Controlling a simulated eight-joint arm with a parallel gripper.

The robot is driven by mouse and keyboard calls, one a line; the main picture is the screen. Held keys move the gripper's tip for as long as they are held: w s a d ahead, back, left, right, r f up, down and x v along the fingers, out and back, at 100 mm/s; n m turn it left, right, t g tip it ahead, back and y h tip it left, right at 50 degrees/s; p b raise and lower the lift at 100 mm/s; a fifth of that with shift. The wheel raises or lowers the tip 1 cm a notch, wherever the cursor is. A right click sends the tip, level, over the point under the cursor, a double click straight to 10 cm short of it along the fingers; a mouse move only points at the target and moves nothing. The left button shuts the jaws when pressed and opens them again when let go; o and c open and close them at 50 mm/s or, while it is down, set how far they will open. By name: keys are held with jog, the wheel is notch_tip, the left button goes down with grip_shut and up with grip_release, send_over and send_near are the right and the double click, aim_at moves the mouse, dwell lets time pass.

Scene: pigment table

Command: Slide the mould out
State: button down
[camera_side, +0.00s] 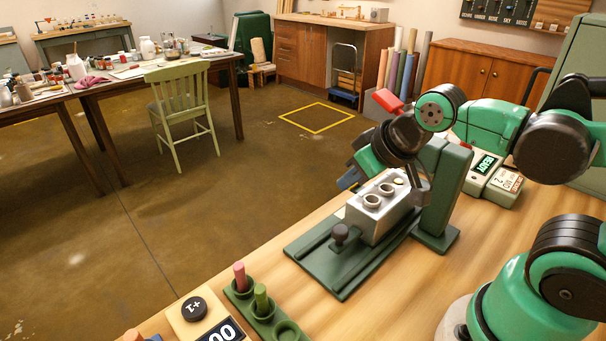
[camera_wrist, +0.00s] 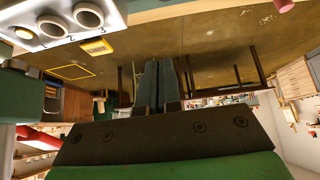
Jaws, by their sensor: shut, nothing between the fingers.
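The mould (camera_side: 379,212) is a silver block with round raised-rim openings on top. It sits on a dark green base (camera_side: 325,262) with a rail, against the green upright (camera_side: 442,195) of the press. A dark knob (camera_side: 340,234) stands at the near end of the mould. My gripper (camera_side: 346,183) is on the far side of the mould, beyond the base, partly hidden by my wrist. In the wrist view my gripper (camera_wrist: 158,82) has its two dark fingers together and empty. The mould (camera_wrist: 40,28) shows there at the upper left, apart from the fingers.
A green rack (camera_side: 262,312) with coloured sticks and a counter box (camera_side: 205,320) stand at the table's near edge. A READY display box (camera_side: 487,168) is at the right. The wooden tabletop (camera_side: 385,300) before the base is clear.

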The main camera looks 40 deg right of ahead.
aim_at(341, 229)
dwell(0.4)
jog(key=c, duration=1)
grip_release()
jog(key=shift+c, duration=0.2)
jog(key=o, duration=0.3)
jog(key=shift+a+f+n+g, duration=0.1)
jog(key=shift+n+g, duration=0.4)
jog(key=shift+o, duration=1.2)
jog(key=shift+a+f+n+g, duration=0.2)
jog(key=shift+n+g, duration=0.4)
jog(key=shift+n, duration=0.3)
jog(key=n+g, duration=0.1)
jog(key=n, duration=0.1)
jog(key=f+n+g, duration=0.1)
jog(key=shift+a+g, duration=0.3)
jog(key=n+g, duration=0.1)
jog(key=f+n+g, duration=0.1)
jog(key=n, duration=0.1)
jog(key=shift+a, duration=0.2)
jog(key=shift+s+f, duration=0.1)
jog(key=shift+f, duration=2.6)
